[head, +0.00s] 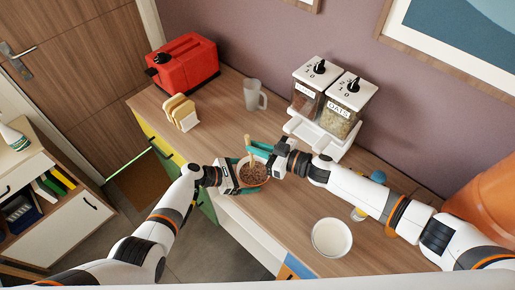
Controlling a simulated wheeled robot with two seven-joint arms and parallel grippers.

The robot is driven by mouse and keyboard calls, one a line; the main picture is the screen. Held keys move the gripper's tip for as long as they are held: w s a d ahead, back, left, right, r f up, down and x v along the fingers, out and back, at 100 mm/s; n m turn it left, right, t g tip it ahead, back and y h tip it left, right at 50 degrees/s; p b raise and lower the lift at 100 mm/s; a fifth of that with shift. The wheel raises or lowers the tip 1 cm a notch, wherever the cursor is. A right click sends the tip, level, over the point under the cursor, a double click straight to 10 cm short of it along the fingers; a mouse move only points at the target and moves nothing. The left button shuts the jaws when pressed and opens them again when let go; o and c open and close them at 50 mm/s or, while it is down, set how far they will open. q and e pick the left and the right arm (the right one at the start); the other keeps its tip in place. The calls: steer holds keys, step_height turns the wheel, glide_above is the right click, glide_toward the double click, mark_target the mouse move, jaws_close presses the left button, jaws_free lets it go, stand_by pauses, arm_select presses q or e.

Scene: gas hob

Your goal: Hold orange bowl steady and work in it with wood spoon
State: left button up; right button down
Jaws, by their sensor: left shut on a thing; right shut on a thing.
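My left gripper (236,177) is shut on the bowl's left side. The wood spoon (248,145) stands nearly upright with its lower end in the bowl; its tip is hidden in or behind the content. My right gripper (258,151) comes in from the right just above the bowl's far rim and is shut on the spoon's handle. The bowl is partly covered by both grippers.
A white bowl (332,238) stands to the right, near my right forearm. A two-part cereal dispenser (328,105), a grey mug (254,95), a toast rack with bread (181,112) and a red toaster (184,63) stand farther back. The counter between mug and bowl is clear.

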steer(key=shift+r, duration=0.1)
stand_by(0.3)
step_height(320, 180, up, 5)
steer(key=shift+f, duration=0.1)
stand_by(0.4)
arm_select(q)
steer(key=o, duration=0.4)
